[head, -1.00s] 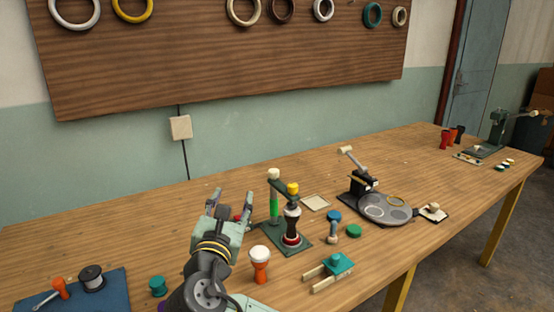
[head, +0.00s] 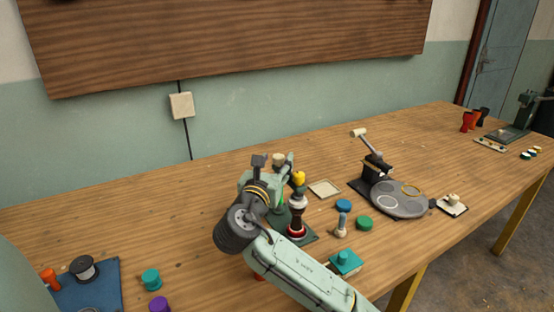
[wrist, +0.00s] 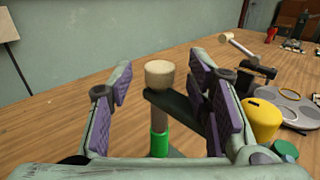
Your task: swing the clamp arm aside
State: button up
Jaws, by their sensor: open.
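The clamp stand has a post with a cream knob (wrist: 160,73) on top and a green sleeve (wrist: 159,143) lower down. Its dark green clamp arm (wrist: 178,106) runs from the post to the right, toward a yellow knob (wrist: 263,119). In the head view the yellow knob (head: 299,177) sits above a small dark goblet drum (head: 297,214) on the green base (head: 312,236). My gripper (head: 275,164) is open at the post. In the wrist view the cream knob stands between the purple-padded fingers (wrist: 162,88), apart from both. My wrist partly hides the post in the head view.
A round grey plate with a lever press (head: 400,204) stands to the right. A blue mat (head: 90,295) is at left.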

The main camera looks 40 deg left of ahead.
jog(key=shift+x, duration=0.9)
jog(key=shift+c, duration=0.2)
grip_shut()
